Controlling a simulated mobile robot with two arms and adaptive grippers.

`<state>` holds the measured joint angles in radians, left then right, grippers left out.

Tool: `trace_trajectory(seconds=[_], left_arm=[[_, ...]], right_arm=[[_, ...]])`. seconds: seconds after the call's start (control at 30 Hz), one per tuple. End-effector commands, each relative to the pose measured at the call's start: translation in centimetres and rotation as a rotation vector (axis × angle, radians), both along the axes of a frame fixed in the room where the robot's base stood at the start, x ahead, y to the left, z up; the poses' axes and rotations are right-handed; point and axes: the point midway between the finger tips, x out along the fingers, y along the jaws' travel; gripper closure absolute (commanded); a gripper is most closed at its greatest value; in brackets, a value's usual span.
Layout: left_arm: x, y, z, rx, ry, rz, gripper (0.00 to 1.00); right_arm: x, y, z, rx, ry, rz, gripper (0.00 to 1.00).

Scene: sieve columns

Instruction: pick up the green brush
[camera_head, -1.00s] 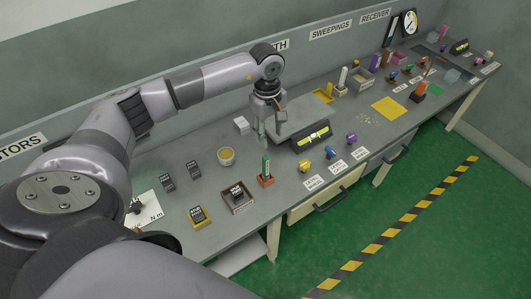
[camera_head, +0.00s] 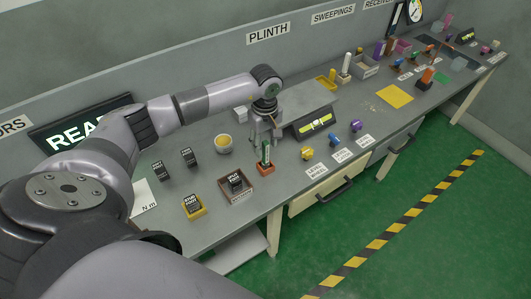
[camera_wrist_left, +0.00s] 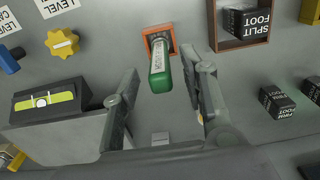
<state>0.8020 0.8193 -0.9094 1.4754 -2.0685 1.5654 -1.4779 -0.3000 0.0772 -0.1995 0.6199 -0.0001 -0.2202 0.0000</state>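The green brush (camera_head: 265,152) stands upright in an orange holder (camera_head: 265,169) near the front edge of the bench. In the left wrist view the brush (camera_wrist_left: 160,75) points up toward the camera from the orange holder (camera_wrist_left: 150,37). My left gripper (camera_head: 267,138) is open and empty, close to the brush. In the wrist view its fingers lie to either side of the brush, with gaps showing; I cannot tell how far the brush reaches between them. My right gripper is not in view.
A brown tray with a dark block (camera_head: 236,183) stands left of the brush. A yellow cup (camera_head: 224,143) is behind it. A grey plinth with a level (camera_head: 316,123) and a yellow knob (camera_head: 307,153) are to the right. Several dark blocks stand further left.

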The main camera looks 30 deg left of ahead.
Motion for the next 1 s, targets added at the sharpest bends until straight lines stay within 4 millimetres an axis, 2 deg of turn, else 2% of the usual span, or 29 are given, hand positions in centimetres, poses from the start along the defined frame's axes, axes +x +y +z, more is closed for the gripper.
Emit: trace_trajectory(seconds=[0.03,0.2,0.5,1.0], left_arm=[[-0.2,-0.2,-1.1,-0.001,0.004,-0.001,0.60],[-0.4,-0.4,-3.9,-0.001,0.003,0.000,0.60],[-0.3,-0.3,-4.1,-0.001,0.001,0.000,0.61],[-0.3,-0.3,-4.1,-0.001,0.001,0.000,0.94]], right_arm=[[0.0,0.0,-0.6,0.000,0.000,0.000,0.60],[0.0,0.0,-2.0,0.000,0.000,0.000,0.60],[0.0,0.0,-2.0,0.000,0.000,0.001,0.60],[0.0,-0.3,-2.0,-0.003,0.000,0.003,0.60]])
